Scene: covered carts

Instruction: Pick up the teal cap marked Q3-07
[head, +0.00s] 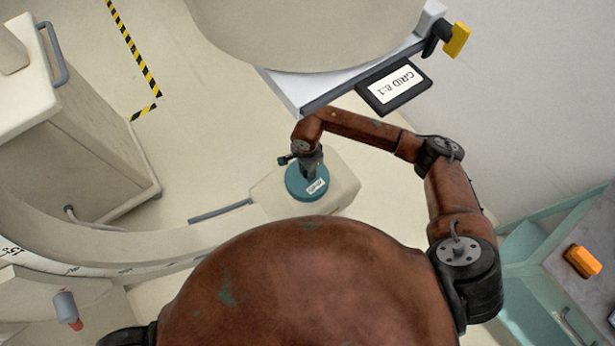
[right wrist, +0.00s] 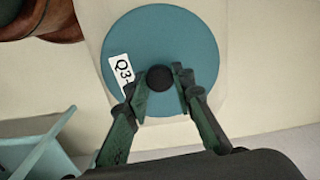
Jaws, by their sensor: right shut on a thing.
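The teal cap (head: 299,190) is a round disc with a white label, over a beige block near the middle of the head view. In the right wrist view the cap (right wrist: 165,38) fills the upper middle, and its label reads "Q3-" with the rest hidden by a finger. A dark round knob (right wrist: 166,78) stands at its centre. My right gripper (head: 311,170) is shut on this knob, one finger on each side in the right wrist view (right wrist: 167,88). I cannot tell whether the cap rests on the block or is slightly raised. My left gripper is not in view.
The beige block (head: 340,187) adjoins a curved beige structure (head: 140,252). A covered cart with a "GRID 8:1" sign (head: 394,87) stands beyond. A beige cabinet (head: 75,130) is at left, and a teal frame with an orange item (head: 581,261) at right. Floor is clear between.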

